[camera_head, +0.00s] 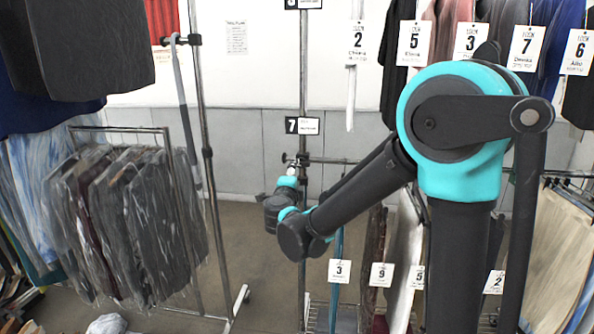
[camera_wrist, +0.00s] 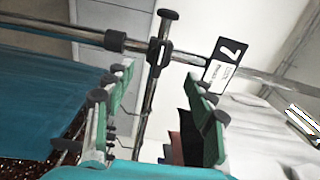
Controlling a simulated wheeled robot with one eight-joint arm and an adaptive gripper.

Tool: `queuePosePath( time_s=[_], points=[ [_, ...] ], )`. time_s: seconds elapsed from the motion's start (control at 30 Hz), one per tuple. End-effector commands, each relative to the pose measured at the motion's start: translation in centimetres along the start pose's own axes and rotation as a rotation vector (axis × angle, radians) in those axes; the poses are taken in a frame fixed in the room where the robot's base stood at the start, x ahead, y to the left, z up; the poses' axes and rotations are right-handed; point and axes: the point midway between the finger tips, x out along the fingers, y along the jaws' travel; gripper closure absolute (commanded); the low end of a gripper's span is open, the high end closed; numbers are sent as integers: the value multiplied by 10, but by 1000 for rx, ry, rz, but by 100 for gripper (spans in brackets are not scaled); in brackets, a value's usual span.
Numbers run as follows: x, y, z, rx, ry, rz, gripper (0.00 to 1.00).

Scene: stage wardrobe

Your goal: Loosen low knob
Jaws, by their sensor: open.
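A dark knob (camera_wrist: 168,14) sticks out from the clamp joint (camera_wrist: 158,50) on a metal rack pole (camera_wrist: 195,60). In the head view this knob (camera_head: 285,157) shows small, at the left of the joint where the lower crossrail meets the upright pole (camera_head: 304,80). My gripper (camera_wrist: 160,78) is open and empty, with its green-padded fingers on either side of the crossrail in the wrist picture. The knob lies beyond the fingertips, apart from them. In the head view my gripper (camera_head: 289,178) is just below the joint, its fingers hard to make out.
A black "7" tag (camera_wrist: 226,60) hangs on the pole close to the joint. Bagged garments (camera_head: 130,220) hang on a low rack at left. Tagged clothes hang at upper right, and more hang below the crossrail (camera_head: 335,161). Open floor (camera_head: 255,240) lies left of the pole.

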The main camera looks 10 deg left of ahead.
Motion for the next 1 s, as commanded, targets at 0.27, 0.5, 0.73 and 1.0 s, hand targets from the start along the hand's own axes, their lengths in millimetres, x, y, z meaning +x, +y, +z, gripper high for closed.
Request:
queuePosePath(
  time_s=[0.27, 0.5, 0.73, 1.0],
  points=[
    [-36, 0, 0, 0, -1, 0, 45],
    [-40, 0, 0, 0, 1, 0, 45],
    [-38, -3, -2, -9, -10, -11, 45],
    [-33, -40, -23, -251, -223, -173, 45]
  ],
)
